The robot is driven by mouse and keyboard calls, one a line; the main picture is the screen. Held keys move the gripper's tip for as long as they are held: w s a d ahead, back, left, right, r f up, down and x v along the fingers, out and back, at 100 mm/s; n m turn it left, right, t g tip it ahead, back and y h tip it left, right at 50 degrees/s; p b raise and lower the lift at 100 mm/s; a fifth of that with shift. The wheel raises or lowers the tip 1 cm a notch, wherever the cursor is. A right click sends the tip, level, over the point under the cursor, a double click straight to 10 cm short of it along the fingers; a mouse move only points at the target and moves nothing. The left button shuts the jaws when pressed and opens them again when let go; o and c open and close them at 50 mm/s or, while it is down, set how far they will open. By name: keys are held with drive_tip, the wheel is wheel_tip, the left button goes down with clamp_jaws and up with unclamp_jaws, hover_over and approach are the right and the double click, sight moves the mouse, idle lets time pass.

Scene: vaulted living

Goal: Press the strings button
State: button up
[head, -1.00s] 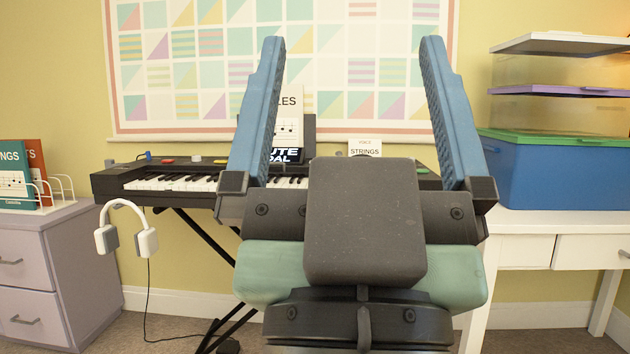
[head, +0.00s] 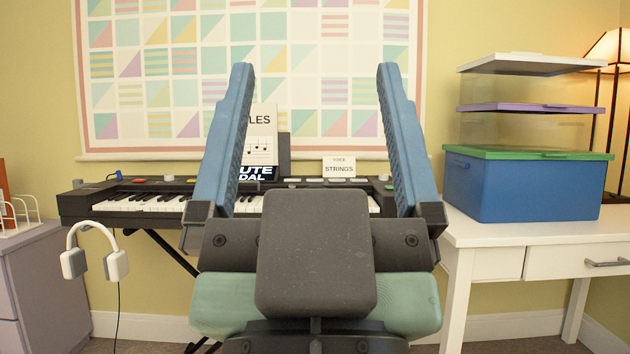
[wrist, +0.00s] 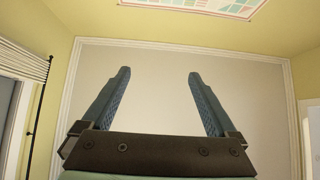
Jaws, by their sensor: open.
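A black keyboard (head: 85,207) stands on a dark folding stand against the wall, partly hidden behind my gripper. A small card reading "VOICE STRINGS" (head: 339,168) stands at the back of its panel, right of centre. Several pale buttons lie in a row by the card, one (head: 338,180) just below it; which is the strings button I cannot tell for sure. My gripper (head: 315,70) is open and empty, its two blue fingers pointing up in front of the keyboard. The wrist view also shows the open gripper (wrist: 160,75) facing wall and ceiling, with no keyboard in sight.
White headphones (head: 118,264) hang at the keyboard's left end. A songbook (head: 262,135) stands on the music rest. At right, a white desk (head: 500,229) holds a blue box (head: 520,190) with a green lid and clear boxes. A grey cabinet (head: 40,265) stands at left.

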clamp_jaws()
idle(1.5)
